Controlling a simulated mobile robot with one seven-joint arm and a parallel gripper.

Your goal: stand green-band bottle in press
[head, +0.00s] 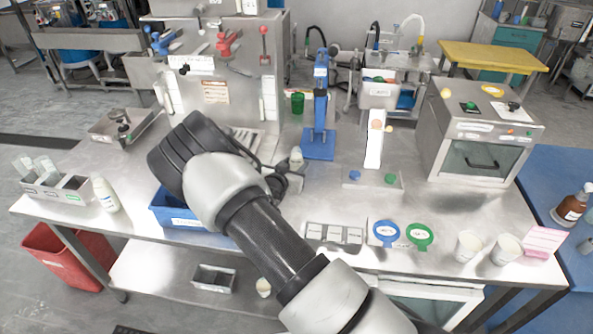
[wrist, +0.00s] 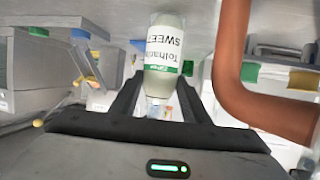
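A pale bottle with a white label and a green band (wrist: 164,72) is between the two fingers of my gripper (wrist: 160,88) in the wrist view. The fingers close on its sides near the green band, and its narrow end points towards the palm. In the head view the pale top of a bottle (head: 296,154) shows at my gripper (head: 288,178), above the table. A blue upright press (head: 320,108) on a blue base plate stands just right of and behind the gripper. My arm hides part of the table and gripper.
A blue tray (head: 168,215) is partly behind my arm. Another pale bottle (head: 105,195) stands at the left. A white stand (head: 374,145) and a steel box machine (head: 482,130) are to the right. A brown curved tube (wrist: 232,70) is close by in the wrist view.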

